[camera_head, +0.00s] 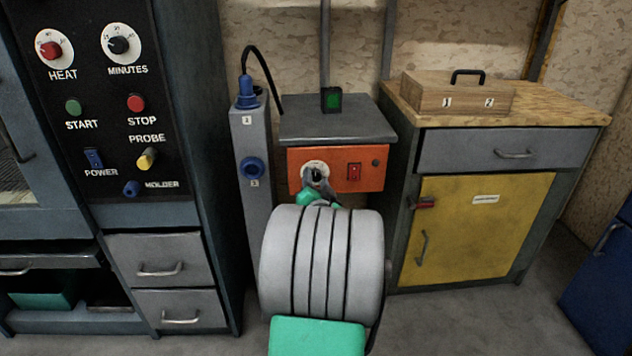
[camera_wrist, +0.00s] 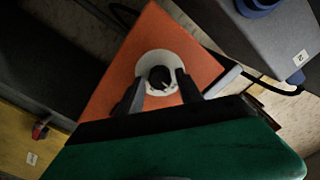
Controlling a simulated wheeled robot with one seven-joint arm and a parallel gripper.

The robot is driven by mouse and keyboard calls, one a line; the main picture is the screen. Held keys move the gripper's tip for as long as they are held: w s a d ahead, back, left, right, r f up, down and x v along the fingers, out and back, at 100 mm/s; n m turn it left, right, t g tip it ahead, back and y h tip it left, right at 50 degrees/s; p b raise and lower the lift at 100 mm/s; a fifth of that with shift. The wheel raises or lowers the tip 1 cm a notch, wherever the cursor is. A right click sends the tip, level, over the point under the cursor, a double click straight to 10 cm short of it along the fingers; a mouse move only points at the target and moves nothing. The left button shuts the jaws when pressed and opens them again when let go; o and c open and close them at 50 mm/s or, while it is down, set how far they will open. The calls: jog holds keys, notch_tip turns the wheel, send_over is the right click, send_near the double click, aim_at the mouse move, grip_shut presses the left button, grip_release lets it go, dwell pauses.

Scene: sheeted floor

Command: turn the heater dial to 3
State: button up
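The heater is a grey-topped box with an orange front panel (camera_head: 340,157) in the middle of the head view. Its dial (camera_head: 316,172) has a black knob on a white round face, left on the panel. In the wrist view the black knob (camera_wrist: 160,77) sits on the white disc of the orange panel (camera_wrist: 150,40). My gripper (camera_wrist: 160,84) has one dark finger on each side of the knob, with white face showing between, so it looks open. The numbers on the dial cannot be read. My own arm hides the panel's lower part in the head view.
A grey post with blue sockets (camera_head: 252,168) stands close on the left. A yellow-door cabinet (camera_head: 465,225) stands right, with a wooden box (camera_head: 455,95) on top. A black control panel (camera_head: 105,110) is at left.

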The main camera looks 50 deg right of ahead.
grip_shut()
jog(key=shift+m, duration=0.4)
jog(key=m+p, duration=0.1)
jog(key=m, duration=0.3)
jog(key=shift+p, duration=0.4)
jog(key=m+p, duration=0.3)
jog(key=m, duration=0.2)
jog(key=shift+m, duration=0.4)
jog(key=m+p, duration=0.3)
jog(key=m, duration=0.1)
jog(key=shift+r+m+p, duration=0.1)
jog(key=shift+m+p, duration=0.2)
jog(key=m+p, duration=0.3)
jog(key=shift+m, duration=0.3)
jog(key=m+p, duration=0.4)
jog(key=m, duration=0.1)
jog(key=shift+f+p, duration=0.2)
jog(key=shift+p, duration=0.1)
